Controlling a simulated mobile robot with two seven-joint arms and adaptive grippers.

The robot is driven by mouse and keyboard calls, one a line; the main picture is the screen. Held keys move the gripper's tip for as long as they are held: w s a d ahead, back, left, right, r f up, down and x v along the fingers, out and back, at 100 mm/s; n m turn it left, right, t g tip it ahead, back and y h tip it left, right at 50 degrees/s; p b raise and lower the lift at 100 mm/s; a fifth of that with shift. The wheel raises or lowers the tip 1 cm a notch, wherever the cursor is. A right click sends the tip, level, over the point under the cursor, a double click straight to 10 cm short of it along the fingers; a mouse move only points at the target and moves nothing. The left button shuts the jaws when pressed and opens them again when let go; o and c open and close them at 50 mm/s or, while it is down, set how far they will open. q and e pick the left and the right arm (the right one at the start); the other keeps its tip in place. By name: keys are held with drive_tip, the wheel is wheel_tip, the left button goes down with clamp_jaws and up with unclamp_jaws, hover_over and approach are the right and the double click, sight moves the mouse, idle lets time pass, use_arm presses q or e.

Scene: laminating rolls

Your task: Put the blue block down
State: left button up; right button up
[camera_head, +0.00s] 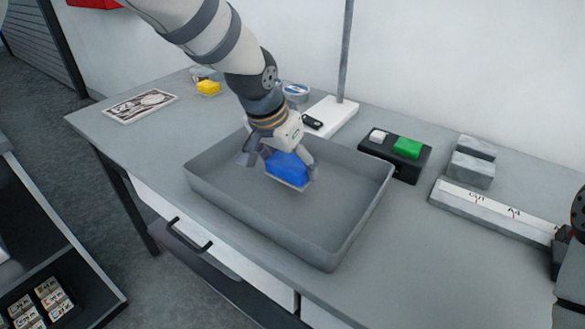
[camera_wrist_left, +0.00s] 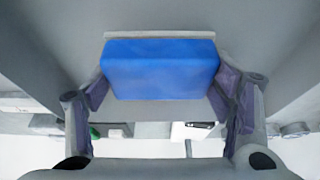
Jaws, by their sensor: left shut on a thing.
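The blue block (camera_head: 287,168) is between the fingers of my left gripper (camera_head: 283,160) in the head view, over the inside of the grey tray (camera_head: 350,232). A pale layer runs along the block's lower edge. In the left wrist view the blue block (camera_wrist_left: 160,70) fills the space between the two fingers of my left gripper (camera_wrist_left: 160,95), which is shut on it. I cannot tell whether the block touches the tray floor. A dark part of an arm shows at the right edge of the head view, but no right gripper fingers are visible.
The rest of the tray is empty. A post (camera_head: 346,50) stands behind the tray.

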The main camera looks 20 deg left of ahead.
sight(288, 176)
use_arm(q)
drive_tip(key=shift+w+a+f, duration=0.25)
drive_tip(key=shift+f, duration=0.15)
drive_tip(key=f, duration=0.3)
drive_tip(key=shift+w+a+f, duration=0.15)
drive_tip(key=shift+a+f, duration=0.05)
drive_tip(key=shift+f, duration=0.05)
drive_tip(key=shift+r, duration=0.1)
drive_tip(key=o, duration=1.3)
